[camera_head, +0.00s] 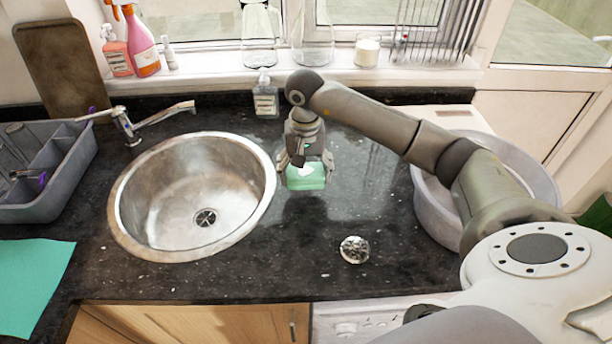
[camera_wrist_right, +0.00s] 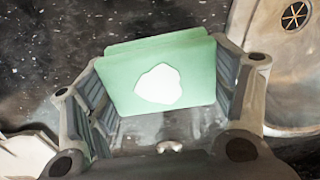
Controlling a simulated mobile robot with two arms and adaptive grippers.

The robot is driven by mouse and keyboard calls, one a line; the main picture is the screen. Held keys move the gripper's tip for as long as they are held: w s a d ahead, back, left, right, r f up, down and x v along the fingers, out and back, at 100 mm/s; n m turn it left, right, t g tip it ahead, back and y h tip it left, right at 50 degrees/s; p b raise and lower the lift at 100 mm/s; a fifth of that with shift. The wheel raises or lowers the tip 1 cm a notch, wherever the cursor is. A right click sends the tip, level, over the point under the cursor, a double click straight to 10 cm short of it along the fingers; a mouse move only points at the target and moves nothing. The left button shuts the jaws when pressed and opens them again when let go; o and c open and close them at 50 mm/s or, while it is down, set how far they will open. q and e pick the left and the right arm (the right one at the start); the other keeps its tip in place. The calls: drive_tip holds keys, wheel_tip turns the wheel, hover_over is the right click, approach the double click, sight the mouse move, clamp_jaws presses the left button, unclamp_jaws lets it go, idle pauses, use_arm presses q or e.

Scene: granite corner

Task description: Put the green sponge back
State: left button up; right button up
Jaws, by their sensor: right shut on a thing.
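The green sponge (camera_head: 306,182) is in my right gripper (camera_head: 306,164), just right of the round steel sink (camera_head: 262,222) in the head view. In the right wrist view the sponge (camera_wrist_right: 125,88) sits between the two fingers of my right gripper (camera_wrist_right: 165,95), which are shut on it. A white patch shows on its face. Dark worktop shows behind it; whether the sponge touches the worktop I cannot tell. My left gripper is not in view.
A soap bottle (camera_head: 265,98) stands behind the gripper. A metal scourer (camera_head: 354,249) lies on the front worktop. A grey basin (camera_head: 432,213) is at the right, a grey caddy (camera_head: 60,195) and teal cloth (camera_head: 30,280) at the left. Worktop between sink and basin is mostly clear.

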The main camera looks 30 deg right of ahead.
sight(305, 182)
drive_tip(key=shift+w+d+f, duration=0.25)
drive_tip(key=shift+w+f, duration=0.05)
drive_tip(key=shift+f, duration=0.2)
drive_tip(key=shift+d+f+p, duration=0.1)
drive_tip(key=shift+f+p, duration=0.25)
drive_tip(key=shift+p, duration=0.05)
drive_tip(key=shift+f+p, duration=0.65)
drive_tip(key=shift+f, duration=0.6)
drive_tip(key=shift+w+f, duration=0.1)
drive_tip(key=shift+f+b, duration=0.25)
drive_tip(key=shift+b, duration=0.05)
drive_tip(key=o, duration=1)
drive_tip(key=shift+r, duration=0.1)
